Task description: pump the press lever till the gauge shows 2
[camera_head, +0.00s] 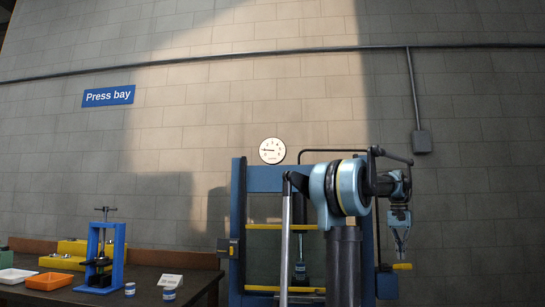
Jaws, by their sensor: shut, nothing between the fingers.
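The round white pressure gauge (272,150) sits on top of the blue press frame (238,215). Its needle points about left; the numerals are too small to read. A short yellow handle (402,266), which looks like the lever's grip, sticks out to the right from the press's right side, roughly level. My gripper (402,251) points down, shut and empty, with its tips just above the yellow handle. I cannot tell whether they touch it. My arm hides much of the press's right half.
A dark bench (190,283) at left holds a small blue press (105,257), an orange tray (52,280), a white tray (15,275), yellow blocks (65,255) and small cans. A "Press bay" sign (108,96) and a grey conduit box (421,142) are on the wall. The space right of my gripper is clear.

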